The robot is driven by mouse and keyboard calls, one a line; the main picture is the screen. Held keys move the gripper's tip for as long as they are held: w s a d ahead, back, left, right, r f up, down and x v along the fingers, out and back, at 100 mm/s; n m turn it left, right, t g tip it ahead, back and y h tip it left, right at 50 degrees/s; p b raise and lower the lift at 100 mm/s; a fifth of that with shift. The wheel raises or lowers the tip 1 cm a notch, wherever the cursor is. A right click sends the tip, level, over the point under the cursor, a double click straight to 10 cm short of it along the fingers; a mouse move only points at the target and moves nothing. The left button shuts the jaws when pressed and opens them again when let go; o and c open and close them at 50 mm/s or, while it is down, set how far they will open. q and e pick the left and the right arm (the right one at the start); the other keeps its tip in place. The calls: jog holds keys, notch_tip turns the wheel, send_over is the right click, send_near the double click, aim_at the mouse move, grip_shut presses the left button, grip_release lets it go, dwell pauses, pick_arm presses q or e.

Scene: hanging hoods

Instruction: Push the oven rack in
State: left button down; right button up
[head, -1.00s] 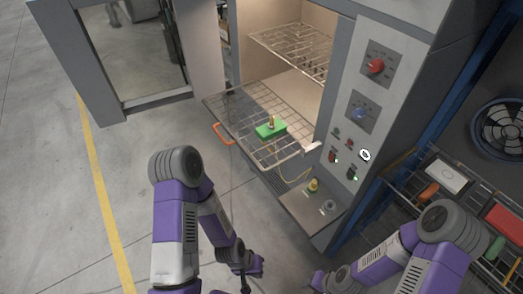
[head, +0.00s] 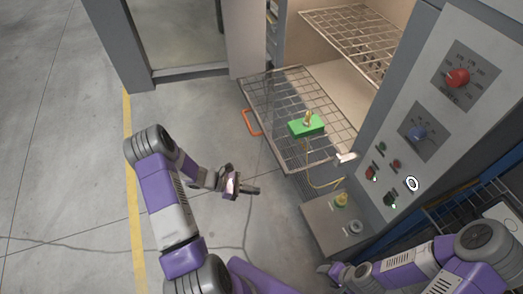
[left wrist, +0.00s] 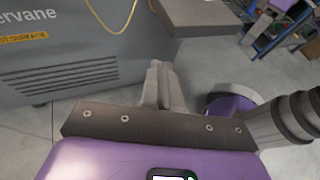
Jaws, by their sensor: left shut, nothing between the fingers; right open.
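The lower wire oven rack (head: 268,100) sticks out of the oven (head: 380,95), with an orange handle (head: 252,124) at its front left. A green block (head: 306,126) with a brass-coloured fitting on top sits on the rack, and a thin yellow cable hangs down nearby. My left gripper (head: 252,190) is shut and empty, below and in front of the rack, apart from it. In the left wrist view its closed fingers (left wrist: 160,75) point toward the oven's grey lower panel (left wrist: 70,50). My right gripper (head: 330,271) is at the bottom of the head view, small and partly cut off, apart from the rack.
An upper rack (head: 355,35) sits inside the oven. A small grey shelf (head: 325,225) juts out below. The open door (head: 180,75) stands at the left. Floor in front is clear.

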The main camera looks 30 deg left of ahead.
pick_arm(q)
jog(key=w+a+r+n+t, duration=0.2)
jog(key=a+r+t, duration=0.15)
jog(key=a, duration=0.25)
jog(key=w+a+r+n+t, duration=0.1)
jog(key=a+r+n+t, duration=0.2)
jog(key=a, duration=0.4)
jog(key=t+b, duration=0.1)
jog(key=b, duration=0.2)
send_near(269, 144)
jog(key=x, duration=0.5)
jog(key=shift+w+d+m+y, duration=0.3)
jog(key=shift+w+d+y, duration=0.1)
jog(key=shift+w+d, duration=0.3)
